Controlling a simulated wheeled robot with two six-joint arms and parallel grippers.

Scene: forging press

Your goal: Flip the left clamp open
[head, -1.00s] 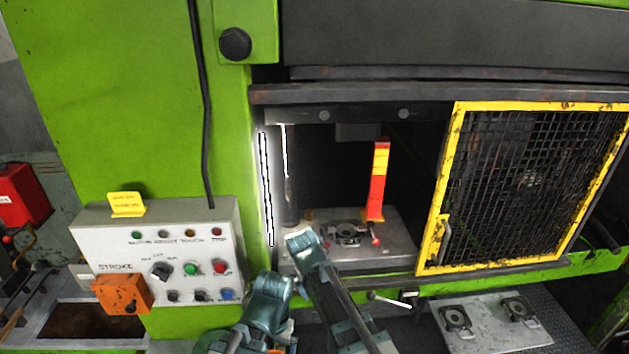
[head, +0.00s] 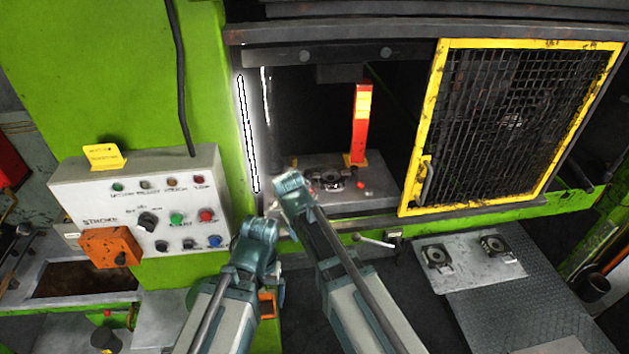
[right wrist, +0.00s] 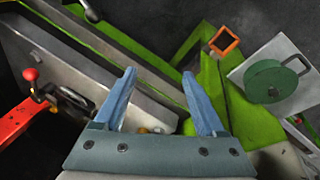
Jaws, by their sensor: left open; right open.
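The round die (head: 330,182) sits on the press bed (head: 375,190), with a clamp's red knob (head: 361,185) at its right. The left clamp is at the die's left side, small and partly hidden by my right arm's tip, so its position is unclear. My left gripper (head: 258,232) is in front of the bed's left corner; its fingertips are hard to make out. My right gripper (head: 290,184) is just left of the die in the picture. In the right wrist view its blue fingers (right wrist: 165,100) are apart and empty. A red knob (right wrist: 30,74) and dark clamp parts lie to their left, not touching.
A red and yellow post (head: 361,125) stands behind the die. The yellow mesh guard (head: 510,125) is at the right. The control box (head: 140,205) is at the left. A plate with round fixtures (head: 470,262) lies at the lower right. A green reel (right wrist: 270,82) shows in the wrist view.

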